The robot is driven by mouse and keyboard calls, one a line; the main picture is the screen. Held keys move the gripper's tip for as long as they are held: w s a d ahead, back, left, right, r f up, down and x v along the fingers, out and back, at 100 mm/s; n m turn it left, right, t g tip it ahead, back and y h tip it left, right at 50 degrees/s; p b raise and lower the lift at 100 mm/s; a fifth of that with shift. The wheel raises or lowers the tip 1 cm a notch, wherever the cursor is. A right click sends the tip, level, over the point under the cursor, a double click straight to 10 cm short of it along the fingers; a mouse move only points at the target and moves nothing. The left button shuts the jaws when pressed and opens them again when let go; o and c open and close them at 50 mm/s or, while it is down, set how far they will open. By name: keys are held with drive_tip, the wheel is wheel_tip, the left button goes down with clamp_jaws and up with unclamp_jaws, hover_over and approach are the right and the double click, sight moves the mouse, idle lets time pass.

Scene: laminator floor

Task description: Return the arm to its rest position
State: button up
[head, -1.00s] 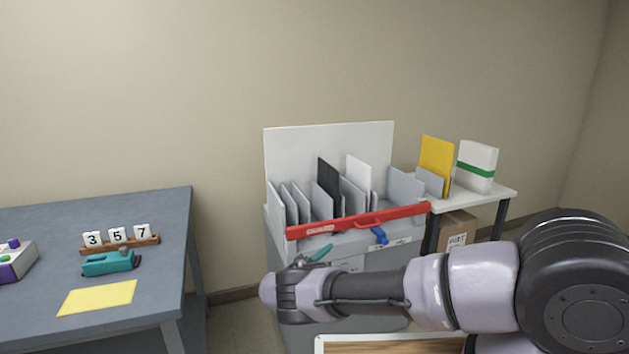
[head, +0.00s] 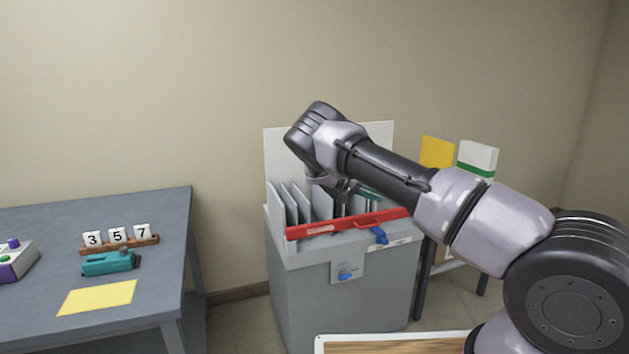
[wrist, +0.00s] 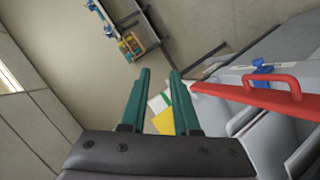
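My gripper (wrist: 160,85) shows in the wrist view as two teal fingers, spread apart with nothing between them. In the head view my arm is raised and bent. Its wrist hides part of the grey cabinet's (head: 330,290) slotted top. The gripper's fingers are mostly hidden there behind my own arm links, with a bit of teal showing near the red guard bar (head: 340,225). The red bar also shows at the right of the wrist view (wrist: 255,97).
A side table with a yellow folder (head: 437,152) and a white, green-striped box (head: 478,160) stands right of the cabinet, partly behind my arm. A grey-blue table (head: 60,230) at left holds number blocks (head: 118,236), a teal tool (head: 108,263) and yellow paper (head: 98,297).

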drive_tip(key=s+d+r+m+y, duration=0.1)
drive_tip(key=s+d+r+y, duration=0.4)
drive_tip(key=s+r, duration=0.55)
drive_tip(key=s+d+r+y, duration=0.2)
drive_tip(key=s+r+y, duration=0.5)
drive_tip(key=r, duration=0.6)
drive_tip(key=s+a+r+n+t+y, duration=0.1)
drive_tip(key=s+r, duration=0.4)
drive_tip(key=s, duration=0.8)
drive_tip(key=s+a+r+n+t+y, duration=0.1)
drive_tip(key=s+a+r+t+y, duration=0.1)
drive_tip(key=s, duration=1)
wheel_tip(320, 180, up, 3)
drive_tip(key=a+t, duration=0.1)
drive_tip(key=t, duration=0.2)
drive_tip(key=shift+s+t, duration=0.3)
drive_tip(key=shift+s, duration=0.05)
drive_tip(key=shift+f, duration=0.1)
